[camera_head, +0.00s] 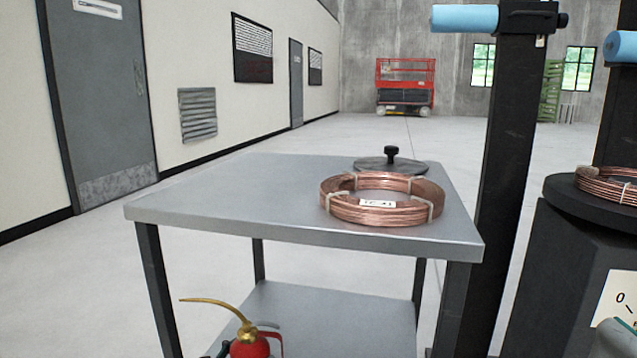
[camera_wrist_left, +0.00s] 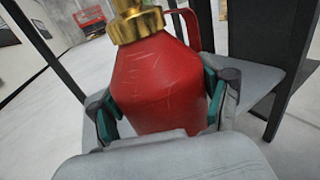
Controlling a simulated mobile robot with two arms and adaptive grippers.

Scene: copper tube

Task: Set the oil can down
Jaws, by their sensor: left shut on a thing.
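The oil can (camera_head: 250,346) is red with a long brass spout pointing left. In the head view, it is at the bottom edge, in front of the lower shelf of the metal table, and its lower part is cut off. In the left wrist view, its red body and brass collar (camera_wrist_left: 137,25) fill the middle, slightly tilted in the picture. My left gripper (camera_wrist_left: 162,106) is shut on the can's body, with a teal pad on each side. The can's base is hidden behind the gripper. My right gripper's fingers do not show.
The metal table (camera_head: 215,205) has a copper coil (camera_head: 382,215) and a dark disc with a knob (camera_head: 391,163) on its right side. Its left top is bare. A dark post (camera_head: 503,140) stands at right, beside a black stand (camera_head: 560,280) carrying another coil (camera_head: 610,190).

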